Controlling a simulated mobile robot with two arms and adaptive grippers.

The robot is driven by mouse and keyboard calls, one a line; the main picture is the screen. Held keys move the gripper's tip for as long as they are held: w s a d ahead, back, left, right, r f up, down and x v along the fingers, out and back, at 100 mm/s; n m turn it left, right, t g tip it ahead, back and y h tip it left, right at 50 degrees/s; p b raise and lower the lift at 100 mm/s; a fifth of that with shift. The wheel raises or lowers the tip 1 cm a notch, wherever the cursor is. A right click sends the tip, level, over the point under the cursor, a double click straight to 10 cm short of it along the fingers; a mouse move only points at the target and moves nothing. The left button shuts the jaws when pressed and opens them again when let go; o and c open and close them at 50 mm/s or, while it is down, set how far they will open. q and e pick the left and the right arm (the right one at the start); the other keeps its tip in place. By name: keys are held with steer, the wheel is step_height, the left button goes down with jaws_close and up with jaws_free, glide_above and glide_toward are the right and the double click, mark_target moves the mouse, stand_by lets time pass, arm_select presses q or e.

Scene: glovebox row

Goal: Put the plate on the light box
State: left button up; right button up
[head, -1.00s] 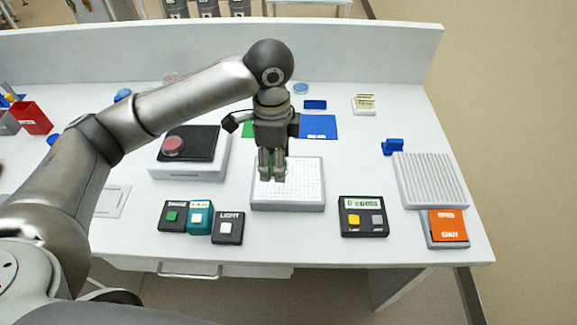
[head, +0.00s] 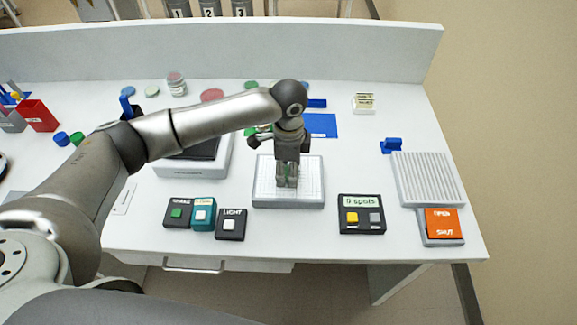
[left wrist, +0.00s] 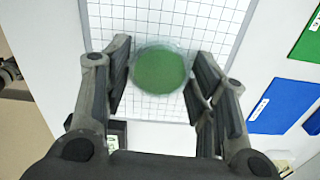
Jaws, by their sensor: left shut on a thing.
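The plate (left wrist: 160,69) is a round, clear-rimmed dish with a green fill. In the left wrist view it lies between the two fingers of my left gripper (left wrist: 161,80), which is shut on it. The light box (head: 262,196) is a low grey slab with a white gridded top, and its grid fills the area behind the plate in the left wrist view (left wrist: 190,18). In the head view my left gripper (head: 287,183) points down over the light box's middle. The fingers mostly hide the plate there. I cannot tell whether the plate touches the grid. My right gripper is not in view.
A LIGHT button box (head: 230,225) and two other button boxes stand front left. A spot counter (head: 362,215) stands front right, near a ribbed grey rack (head: 430,178). A device (head: 172,168) stands left of the light box, partly behind my arm. Blue mat (head: 321,126) lies behind.

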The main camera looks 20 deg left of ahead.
arm_select(q)
steer(key=o, duration=1)
steer(key=shift+f, duration=0.1)
step_height(320, 180, up, 12)
steer(key=b, duration=0.2)
steer(key=shift+b, duration=0.4)
